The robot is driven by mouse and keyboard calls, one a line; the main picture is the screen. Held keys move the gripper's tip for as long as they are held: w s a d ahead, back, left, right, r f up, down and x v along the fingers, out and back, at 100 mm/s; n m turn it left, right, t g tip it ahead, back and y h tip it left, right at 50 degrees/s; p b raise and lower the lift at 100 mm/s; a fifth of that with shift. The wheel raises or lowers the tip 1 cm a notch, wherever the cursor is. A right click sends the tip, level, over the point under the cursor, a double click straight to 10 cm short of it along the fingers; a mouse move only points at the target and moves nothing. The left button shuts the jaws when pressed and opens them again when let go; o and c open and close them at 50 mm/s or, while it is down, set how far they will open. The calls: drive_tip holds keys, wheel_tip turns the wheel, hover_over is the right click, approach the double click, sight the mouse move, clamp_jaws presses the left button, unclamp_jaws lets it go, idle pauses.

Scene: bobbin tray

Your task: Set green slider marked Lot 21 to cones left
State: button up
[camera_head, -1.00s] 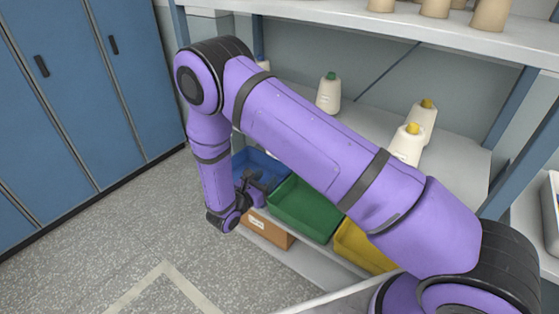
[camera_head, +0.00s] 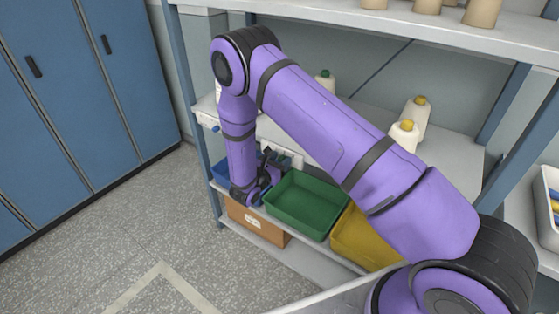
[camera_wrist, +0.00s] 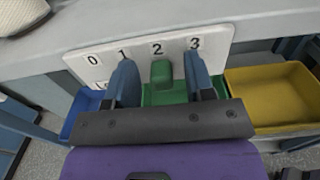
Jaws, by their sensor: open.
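A white panel (camera_wrist: 215,40) on the shelf edge carries the numbers 0, 1, 2 and 3. The green slider (camera_wrist: 161,75) sits below the 2. In the wrist view my gripper (camera_wrist: 160,62) is open, with one dark finger left of the slider below the 1 and the other right of it below the 3. A gap shows on each side of the slider. Lettering at the panel's lower left is mostly hidden by the left finger. In the head view my gripper (camera_head: 274,164) is at the front of the panel (camera_head: 287,154), and the slider is too small to make out clearly.
Below the panel stand a blue bin (camera_wrist: 84,118), a green bin (camera_head: 306,204) and a yellow bin (camera_head: 362,238). A cardboard box (camera_head: 255,221) is on the low shelf. Yarn cones (camera_head: 404,135) stand on the shelf above. The floor at left is clear.

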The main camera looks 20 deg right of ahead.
clamp_jaws()
drive_tip(key=shift+w+a, duration=1.1)
drive_tip(key=shift+w, duration=0.3)
unclamp_jaws()
drive_tip(key=v, duration=1)
drive_tip(key=shift+s+a, duration=0.25)
drive_tip(key=shift+a, duration=0.05)
